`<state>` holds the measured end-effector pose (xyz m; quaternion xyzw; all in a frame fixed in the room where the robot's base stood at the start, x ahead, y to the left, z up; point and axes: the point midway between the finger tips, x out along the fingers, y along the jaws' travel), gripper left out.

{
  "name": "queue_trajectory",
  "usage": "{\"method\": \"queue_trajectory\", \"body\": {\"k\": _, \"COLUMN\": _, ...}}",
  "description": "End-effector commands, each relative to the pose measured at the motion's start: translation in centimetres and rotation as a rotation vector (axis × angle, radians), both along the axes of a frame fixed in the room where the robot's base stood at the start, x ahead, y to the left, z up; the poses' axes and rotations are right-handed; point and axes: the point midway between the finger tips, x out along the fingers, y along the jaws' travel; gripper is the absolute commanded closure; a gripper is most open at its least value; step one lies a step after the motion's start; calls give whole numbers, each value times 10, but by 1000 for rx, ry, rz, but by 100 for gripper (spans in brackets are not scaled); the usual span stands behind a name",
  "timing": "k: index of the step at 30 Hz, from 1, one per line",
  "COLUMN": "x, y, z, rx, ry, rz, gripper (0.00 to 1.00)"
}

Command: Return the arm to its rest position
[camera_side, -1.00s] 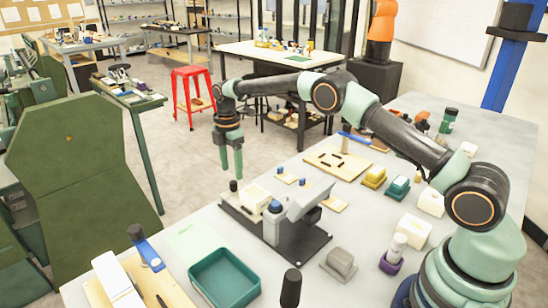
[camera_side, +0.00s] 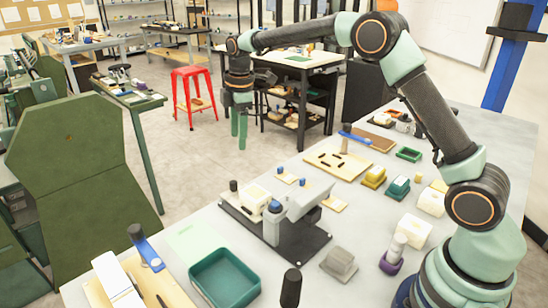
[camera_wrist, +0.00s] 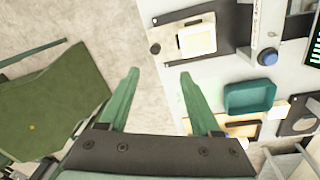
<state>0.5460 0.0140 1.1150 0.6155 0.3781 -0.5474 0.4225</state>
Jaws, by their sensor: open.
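My gripper (camera_side: 239,135) has two green fingers and hangs pointing down in the side view, in the air beyond the far edge of the white table (camera_side: 185,225).
A teal tray (camera_side: 225,277) lies at the front of the table, with a blue-handled tool (camera_side: 148,250) left of it. A wooden board (camera_side: 337,164), yellow and green blocks, and a purple-based bottle (camera_side: 392,258) stand to the right. A green panel (camera_side: 80,180) stands left.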

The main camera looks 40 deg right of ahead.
Motion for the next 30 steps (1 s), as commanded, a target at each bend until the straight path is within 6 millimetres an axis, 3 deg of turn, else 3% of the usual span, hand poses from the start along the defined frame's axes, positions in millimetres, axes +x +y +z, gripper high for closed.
{"method": "queue_trajectory", "body": {"k": 1, "x": -10, "y": -1, "z": 16, "rx": 7, "ry": -20, "rz": -51, "gripper": 35}}
{"method": "queue_trajectory", "body": {"k": 6, "x": -44, "y": -4, "z": 54, "rx": 38, "ry": -80, "rz": -236, "gripper": 35}}
{"method": "queue_trajectory", "body": {"k": 15, "x": -120, "y": -9, "z": 94, "rx": 119, "ry": -177, "rz": -559, "gripper": 35}}
{"method": "queue_trajectory", "body": {"k": 22, "x": -181, "y": -11, "z": 99, "rx": 202, "ry": -248, "rz": -802, "gripper": 35}}
{"method": "queue_trajectory", "body": {"k": 30, "x": -241, "y": -14, "z": 80, "rx": 311, "ry": -310, "rz": -1055, "gripper": 35}}
